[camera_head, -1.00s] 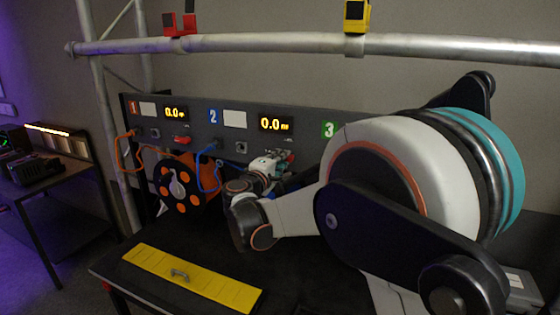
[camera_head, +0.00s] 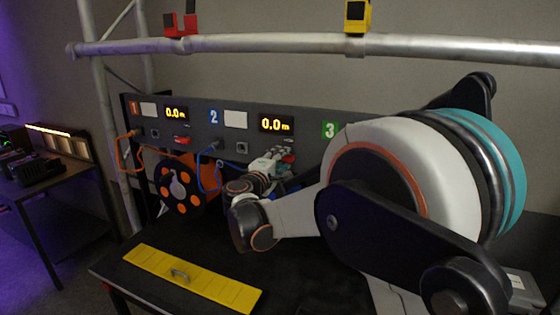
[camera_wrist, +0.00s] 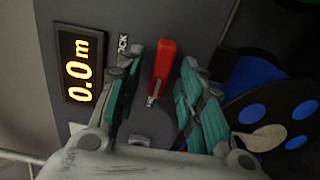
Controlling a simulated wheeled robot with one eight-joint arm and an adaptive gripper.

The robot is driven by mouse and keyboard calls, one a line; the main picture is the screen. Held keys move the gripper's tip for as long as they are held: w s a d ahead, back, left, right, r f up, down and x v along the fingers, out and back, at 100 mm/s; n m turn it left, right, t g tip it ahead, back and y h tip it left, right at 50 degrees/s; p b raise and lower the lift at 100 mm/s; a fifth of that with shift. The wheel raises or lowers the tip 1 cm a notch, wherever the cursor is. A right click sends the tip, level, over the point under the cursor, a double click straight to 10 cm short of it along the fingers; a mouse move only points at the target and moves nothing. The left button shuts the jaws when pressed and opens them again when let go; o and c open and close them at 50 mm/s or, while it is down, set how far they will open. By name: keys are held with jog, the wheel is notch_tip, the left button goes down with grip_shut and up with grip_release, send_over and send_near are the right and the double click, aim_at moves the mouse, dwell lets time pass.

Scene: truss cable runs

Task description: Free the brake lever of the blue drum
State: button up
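The brake lever (camera_wrist: 163,62) of the blue drum has a red handle on a thin metal stem. In the wrist view it stands between my gripper's fingers (camera_wrist: 160,72), beside a partly hidden "LOCK" label (camera_wrist: 122,46). The fingers are open, one on each side of the handle, with gaps showing. The blue drum (camera_wrist: 262,112), black with blue spots, is at the right of the wrist view, partly behind the right finger. In the head view my gripper (camera_head: 282,152) is at the panel under display 2, where the red handle (camera_head: 289,158) just shows; my arm hides most of the drum.
The panel (camera_head: 197,121) has numbered stations; both visible displays read 0.0 m. An orange-spotted drum (camera_head: 178,184) with another red lever (camera_head: 181,140) is left of my arm. A yellow cable ramp (camera_head: 190,278) lies on the black bench. A truss tube (camera_head: 270,45) runs above.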

jog(key=v, duration=1.2)
